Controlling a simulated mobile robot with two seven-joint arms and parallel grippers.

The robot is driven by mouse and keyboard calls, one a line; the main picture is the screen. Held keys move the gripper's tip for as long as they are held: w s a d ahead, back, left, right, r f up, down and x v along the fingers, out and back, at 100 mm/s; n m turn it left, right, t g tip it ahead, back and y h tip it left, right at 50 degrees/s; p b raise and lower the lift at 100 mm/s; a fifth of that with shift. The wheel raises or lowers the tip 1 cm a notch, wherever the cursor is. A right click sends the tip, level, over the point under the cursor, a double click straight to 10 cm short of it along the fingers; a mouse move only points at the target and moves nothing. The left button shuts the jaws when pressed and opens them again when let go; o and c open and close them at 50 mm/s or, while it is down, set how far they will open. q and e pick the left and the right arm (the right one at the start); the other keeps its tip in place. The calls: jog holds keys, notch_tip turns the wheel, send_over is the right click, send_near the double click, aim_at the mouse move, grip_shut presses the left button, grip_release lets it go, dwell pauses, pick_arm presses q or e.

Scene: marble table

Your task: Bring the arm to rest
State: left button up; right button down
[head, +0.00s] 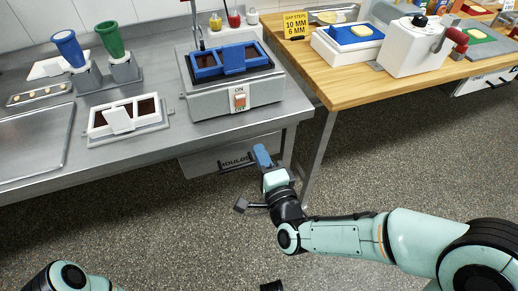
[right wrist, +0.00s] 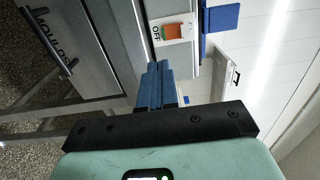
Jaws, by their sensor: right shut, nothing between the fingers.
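My right arm comes in from the right in the head view and reaches out over the floor. Its gripper (head: 262,155) is in front of the steel table's front edge, near the drawer marked MOULDS. The blue fingers are together with nothing between them. The right wrist view also shows the blue fingers (right wrist: 155,85) closed side by side, with the machine's switch beyond them.
The steel table holds a grey machine (head: 236,96) with a blue mould and an ON/OFF switch (head: 240,99). A white mould (head: 127,117) and blue (head: 68,47) and green (head: 110,38) cups stand left. A wooden table (head: 345,88) stands right. The floor around my arm is clear.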

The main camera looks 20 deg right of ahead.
dwell(0.4)
